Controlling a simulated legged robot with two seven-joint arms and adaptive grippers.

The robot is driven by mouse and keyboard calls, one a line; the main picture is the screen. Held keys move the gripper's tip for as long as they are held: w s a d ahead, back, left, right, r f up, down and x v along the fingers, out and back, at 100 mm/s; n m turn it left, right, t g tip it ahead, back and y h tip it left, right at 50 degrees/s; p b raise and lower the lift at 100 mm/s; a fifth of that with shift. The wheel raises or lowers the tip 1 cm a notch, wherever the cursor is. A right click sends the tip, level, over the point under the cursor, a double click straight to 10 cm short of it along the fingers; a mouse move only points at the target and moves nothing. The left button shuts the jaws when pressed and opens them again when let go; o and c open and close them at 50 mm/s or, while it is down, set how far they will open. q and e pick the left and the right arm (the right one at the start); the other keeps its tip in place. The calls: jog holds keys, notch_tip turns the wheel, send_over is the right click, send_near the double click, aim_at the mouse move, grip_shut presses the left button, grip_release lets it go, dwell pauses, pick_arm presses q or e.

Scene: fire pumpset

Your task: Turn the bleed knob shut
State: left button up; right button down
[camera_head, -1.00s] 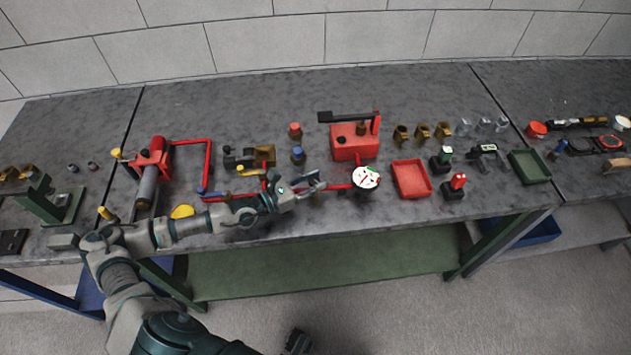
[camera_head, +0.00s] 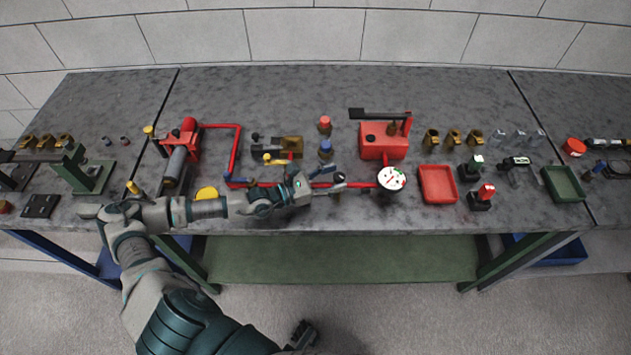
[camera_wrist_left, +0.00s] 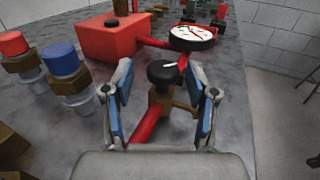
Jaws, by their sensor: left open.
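The bleed knob (camera_wrist_left: 163,72) is a round black knob with a white mark, on a brass valve (camera_wrist_left: 160,101) in the red pipe (camera_wrist_left: 148,127). My left gripper (camera_wrist_left: 161,76) is open, with one blue-padded finger on each side of the knob and valve. Gaps show between the fingers and the knob, so it is not gripped. In the head view my left gripper (camera_head: 338,182) is at the red pipe, just left of the white gauge (camera_head: 391,179); the knob is hard to make out there. My right gripper cannot be clearly made out.
A red tank with a black lever (camera_head: 384,140) stands behind the gauge. Red-capped and blue-capped brass fittings (camera_wrist_left: 62,63) stand left of the gripper in the wrist view. A red tray (camera_head: 438,184) lies right of the gauge. The bench's front edge is close.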

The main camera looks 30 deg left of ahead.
pick_arm(q)
jog(key=v, duration=1)
jog(key=shift+s+a, duration=0.1)
jog(key=shift+a, duration=0.1)
jog(key=shift+o, duration=0.2)
